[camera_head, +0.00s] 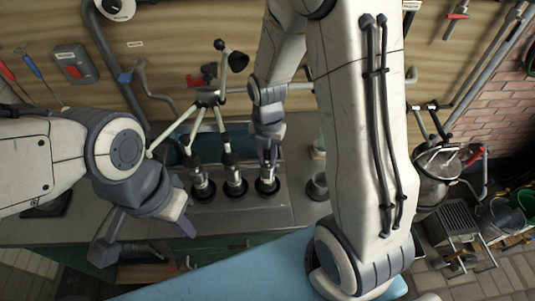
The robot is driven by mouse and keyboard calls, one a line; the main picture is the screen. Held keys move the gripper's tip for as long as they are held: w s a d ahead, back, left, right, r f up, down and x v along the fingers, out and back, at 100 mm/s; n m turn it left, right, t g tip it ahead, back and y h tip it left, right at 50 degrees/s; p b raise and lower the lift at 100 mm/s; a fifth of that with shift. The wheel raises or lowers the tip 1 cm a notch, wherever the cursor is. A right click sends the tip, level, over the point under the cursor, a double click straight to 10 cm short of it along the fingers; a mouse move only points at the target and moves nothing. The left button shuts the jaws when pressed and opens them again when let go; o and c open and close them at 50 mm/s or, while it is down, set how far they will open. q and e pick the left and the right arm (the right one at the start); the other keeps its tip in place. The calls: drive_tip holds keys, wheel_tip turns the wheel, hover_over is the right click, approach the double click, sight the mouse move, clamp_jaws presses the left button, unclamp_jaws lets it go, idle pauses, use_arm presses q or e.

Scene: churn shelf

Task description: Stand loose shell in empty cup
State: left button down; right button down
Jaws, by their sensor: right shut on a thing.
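My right gripper (268,158) points down over the counter and is shut on a metal shell (266,178). The shell is upright at the third dark cup (267,192) from the left; I cannot tell whether it rests on the bottom. Two similar metal shells, the left one (202,182) and the middle one (234,178), stand upright in the dark cups to the left. Hoses lead up from them to a claw-like piece (208,97). My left gripper (146,240) is open and empty at the counter's front left, apart from the shells.
A metal can (437,175) and buckets (501,221) are at the right. Tools hang on the wooden back wall. The counter front (270,215) is mostly clear.

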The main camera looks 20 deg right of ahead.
drive_tip(key=shift+f, duration=0.2)
drive_tip(key=c, duration=0.7)
unclamp_jaws()
drive_tip(key=shift+c, duration=0.2)
drive_tip(key=shift+r, duration=0.15)
